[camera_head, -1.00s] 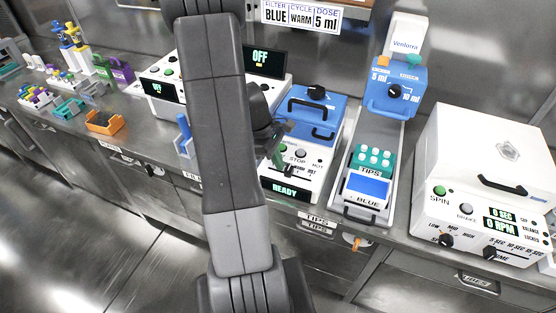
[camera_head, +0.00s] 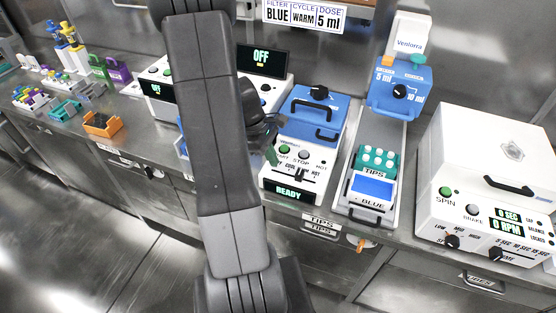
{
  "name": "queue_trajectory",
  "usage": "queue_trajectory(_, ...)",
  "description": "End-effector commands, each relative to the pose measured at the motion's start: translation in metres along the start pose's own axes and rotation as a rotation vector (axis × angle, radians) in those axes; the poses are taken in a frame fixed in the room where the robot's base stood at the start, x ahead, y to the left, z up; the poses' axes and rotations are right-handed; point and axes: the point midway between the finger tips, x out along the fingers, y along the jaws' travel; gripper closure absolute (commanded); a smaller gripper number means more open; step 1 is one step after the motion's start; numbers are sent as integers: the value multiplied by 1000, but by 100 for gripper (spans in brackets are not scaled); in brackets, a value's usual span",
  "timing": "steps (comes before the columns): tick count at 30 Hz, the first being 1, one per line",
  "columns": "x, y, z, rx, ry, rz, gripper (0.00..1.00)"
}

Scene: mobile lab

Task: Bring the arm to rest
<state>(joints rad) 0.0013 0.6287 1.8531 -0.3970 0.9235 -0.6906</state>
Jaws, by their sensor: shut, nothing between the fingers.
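My arm (camera_head: 212,130) rises from the bottom of the head view and stands across the middle of the picture, in front of the bench. My gripper (camera_head: 273,154) shows only in part, just right of the arm. It is shut and holds nothing. Its fingers appear in front of the left side of the white and blue device that reads READY; whether they touch it I cannot tell. The rest of the wrist is hidden behind my arm.
The READY device (camera_head: 312,128), a dispenser with a tips rack (camera_head: 376,160), and a white spin machine (camera_head: 495,165) stand on the right. An orange tray (camera_head: 102,124) and small racks lie on the left. Open floor (camera_head: 70,240) shows at lower left.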

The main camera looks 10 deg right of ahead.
Motion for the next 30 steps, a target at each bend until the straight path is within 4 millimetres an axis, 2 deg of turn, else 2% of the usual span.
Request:
queue_trajectory(1, -14, 1, -1, 1, 7, 8, 100)
queue_trajectory(6, -52, 1, 0, 1, 6, 8, 100)
queue_trajectory(12, -79, 0, 0, 1, 4, 3, 100)
queue_trajectory(19, -88, 0, 1, 1, 3, 2, 100)
queue_trajectory(26, -87, 0, 1, 1, 2, 2, 100)
queue_trajectory(30, -80, 0, 1, 1, 0, -1, 100)
